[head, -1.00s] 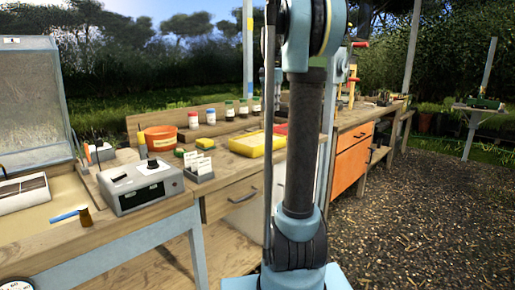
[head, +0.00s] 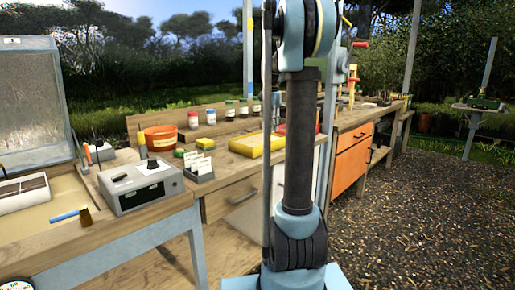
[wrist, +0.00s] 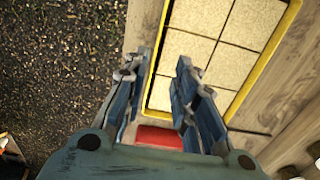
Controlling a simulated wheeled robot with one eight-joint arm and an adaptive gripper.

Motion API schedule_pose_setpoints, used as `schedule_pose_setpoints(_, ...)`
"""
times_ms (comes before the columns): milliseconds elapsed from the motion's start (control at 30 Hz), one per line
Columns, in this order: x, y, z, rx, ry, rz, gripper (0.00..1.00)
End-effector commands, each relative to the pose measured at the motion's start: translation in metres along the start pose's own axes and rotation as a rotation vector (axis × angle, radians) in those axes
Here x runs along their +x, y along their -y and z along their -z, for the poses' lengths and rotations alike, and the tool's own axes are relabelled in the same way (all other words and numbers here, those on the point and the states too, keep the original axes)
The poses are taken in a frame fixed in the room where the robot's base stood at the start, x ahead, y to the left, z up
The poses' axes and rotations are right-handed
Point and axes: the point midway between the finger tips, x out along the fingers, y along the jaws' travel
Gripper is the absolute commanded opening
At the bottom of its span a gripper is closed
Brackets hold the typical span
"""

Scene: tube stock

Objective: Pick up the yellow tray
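The yellow tray (head: 246,149) lies on the wooden bench, left of my arm in the head view; its right end is close to or behind the arm. In the wrist view its yellow rim (wrist: 268,55) surrounds pale, tan square cells. My gripper (wrist: 162,60) is open and empty in the wrist view, its two fingers apart over the tray's left edge. The right finger covers part of the tray. I cannot tell how high the fingers are above it. In the head view I cannot make out the gripper.
A red object (wrist: 160,137) lies beyond the tray's near end, between the finger bases in the wrist view. An orange pot (head: 160,138), several jars and a grey box (head: 141,188) stand on the benches. Gravel (head: 420,210) lies clear at the right.

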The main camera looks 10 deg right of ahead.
Motion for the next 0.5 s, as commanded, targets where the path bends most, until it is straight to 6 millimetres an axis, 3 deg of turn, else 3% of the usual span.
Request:
schedule_pose_setpoints(267,0.017,-0.001,0.000,0.000,0.000,0.000,0.26)
schedule_pose_setpoints(500,0.048,-0.005,-0.001,0.000,0.000,0.000,0.26)
